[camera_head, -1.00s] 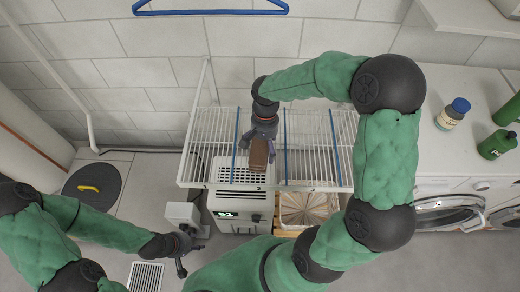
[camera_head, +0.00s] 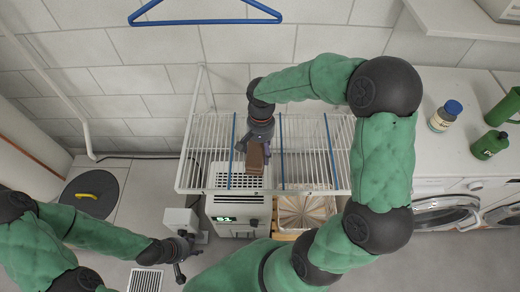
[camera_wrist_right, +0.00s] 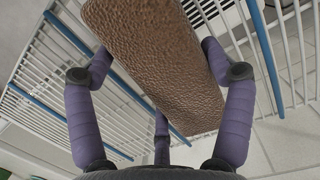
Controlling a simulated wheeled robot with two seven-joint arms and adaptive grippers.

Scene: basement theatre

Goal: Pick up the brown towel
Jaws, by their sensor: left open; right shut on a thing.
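The brown towel (camera_head: 255,158) is a small folded brown block. My right gripper (camera_head: 252,144) is shut on it and holds it over the white wire rack. In the right wrist view the textured towel (camera_wrist_right: 165,60) fills the space between the purple fingers of the right gripper (camera_wrist_right: 158,85), with wire bars behind it. I cannot tell how far the towel is above the rack. My left gripper (camera_head: 184,260) is open and empty at the lower left, beside a grey-white box, away from the towel.
The white wire rack (camera_head: 310,150) has blue bars across it. Bottles (camera_head: 488,145) stand on the right counter. A blue hanger (camera_head: 205,14) hangs on the wall.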

